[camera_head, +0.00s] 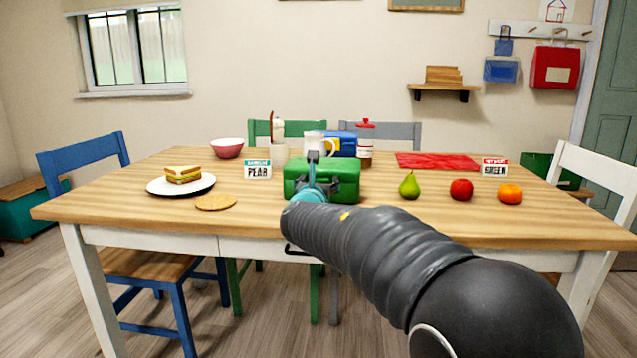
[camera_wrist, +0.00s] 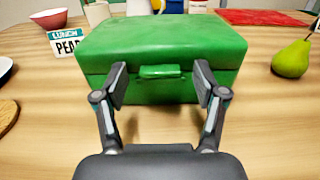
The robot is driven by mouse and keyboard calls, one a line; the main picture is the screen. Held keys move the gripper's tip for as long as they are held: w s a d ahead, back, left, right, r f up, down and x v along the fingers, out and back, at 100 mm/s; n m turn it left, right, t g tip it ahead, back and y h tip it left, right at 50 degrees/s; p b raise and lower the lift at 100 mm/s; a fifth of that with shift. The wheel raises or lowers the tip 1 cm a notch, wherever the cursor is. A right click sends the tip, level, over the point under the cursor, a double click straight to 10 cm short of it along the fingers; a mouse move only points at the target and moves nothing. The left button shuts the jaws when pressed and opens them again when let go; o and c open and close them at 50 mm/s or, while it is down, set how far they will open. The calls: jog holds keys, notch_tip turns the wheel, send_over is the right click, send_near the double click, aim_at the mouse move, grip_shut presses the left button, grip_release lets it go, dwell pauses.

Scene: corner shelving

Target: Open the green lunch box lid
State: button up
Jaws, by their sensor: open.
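The green lunch box (camera_head: 345,178) stands shut on the wooden table, in the middle of the head view. In the wrist view the lunch box (camera_wrist: 160,45) fills the upper middle, with its lid down and a small green latch or handle (camera_wrist: 161,72) on its front face. My gripper (camera_wrist: 160,84) is open, its two fingers spread on either side of that latch, close to the box front. I cannot tell whether the fingertips touch the box. In the head view my gripper (camera_head: 314,172) is in front of the box and partly hidden by my arm.
A pear (camera_head: 409,186), a red apple (camera_head: 461,189) and an orange (camera_head: 509,194) lie right of the box. A sandwich plate (camera_head: 157,187), a round wooden coaster (camera_head: 216,203) and a "PEAR" card (camera_head: 257,169) are left. A blue box (camera_head: 345,143) and a jar (camera_head: 365,153) stand behind.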

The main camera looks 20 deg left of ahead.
grip_shut()
jog(key=shift+r, duration=0.2)
